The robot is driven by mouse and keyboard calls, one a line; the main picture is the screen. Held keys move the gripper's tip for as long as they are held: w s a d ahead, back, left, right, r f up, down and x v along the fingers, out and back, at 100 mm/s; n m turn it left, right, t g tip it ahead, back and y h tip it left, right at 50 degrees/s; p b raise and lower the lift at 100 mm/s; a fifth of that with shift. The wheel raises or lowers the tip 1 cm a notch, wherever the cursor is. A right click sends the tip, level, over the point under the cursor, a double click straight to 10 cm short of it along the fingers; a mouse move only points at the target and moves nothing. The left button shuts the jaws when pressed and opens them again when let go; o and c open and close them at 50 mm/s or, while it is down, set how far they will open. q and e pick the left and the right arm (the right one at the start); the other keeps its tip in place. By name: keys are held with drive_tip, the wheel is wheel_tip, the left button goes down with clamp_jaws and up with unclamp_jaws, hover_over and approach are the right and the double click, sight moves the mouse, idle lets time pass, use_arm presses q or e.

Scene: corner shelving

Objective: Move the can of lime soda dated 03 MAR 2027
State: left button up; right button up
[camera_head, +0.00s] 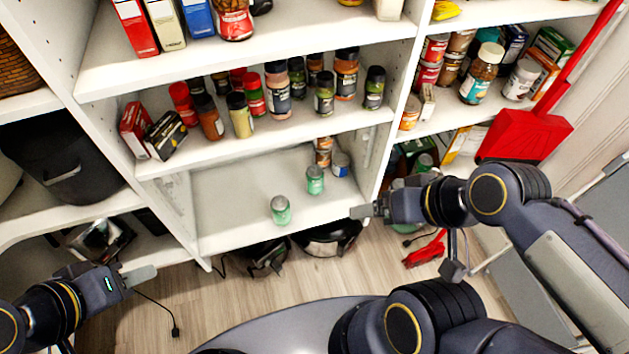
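Two green cans stand upright on the otherwise mostly bare lower shelf (225,215). The nearer can (281,211) is close to the front edge; the other can (315,181) stands behind it to the right. No date can be read on either. My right gripper (361,212) is at the right end of that shelf's front edge, to the right of both cans and apart from them. My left gripper (141,275) is at the lower left, in front of the shelving and far from the cans. Its finger opening is not clear, and neither is the right one's.
A blue-and-white can (341,164) and orange-brown cans (323,152) stand at the back right of the same shelf. The shelf above holds jars and bottles (277,90). A red dustpan (525,135) is at the right. The left part of the lower shelf is free.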

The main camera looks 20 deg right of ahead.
idle(0.5)
wheel_tip(320, 180, up, 18)
drive_tip(key=p, duration=1.7)
drive_tip(key=shift+f, duration=0.45)
drive_tip(key=shift+c, duration=0.3)
